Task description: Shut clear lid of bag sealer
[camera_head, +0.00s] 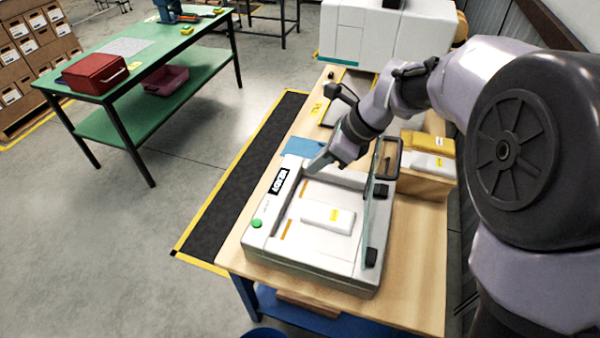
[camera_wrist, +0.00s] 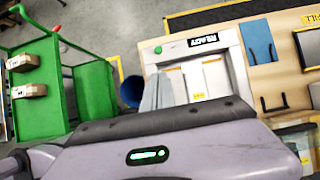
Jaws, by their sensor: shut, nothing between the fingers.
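The white bag sealer (camera_head: 262,243) sits on the wooden bench, with a green button at its front left corner and a dark label on its edge. Its clear lid (camera_head: 373,215) stands open, close to upright, along the right side on black hinge blocks. A white packet with a yellow label (camera_head: 328,217) lies in the sealer's bed. My gripper (camera_head: 318,164) is shut and empty above the sealer's far end, left of the lid and apart from it. In the wrist view the shut fingers (camera_wrist: 159,92) point at the sealer (camera_wrist: 238,72); I cannot make out the lid there.
A blue sheet (camera_head: 303,147) lies behind the sealer. Yellow and white packages (camera_head: 430,145) sit at the bench's right. A large white machine (camera_head: 385,35) stands behind. A green table (camera_head: 140,80) with a red box is across the open aisle at left.

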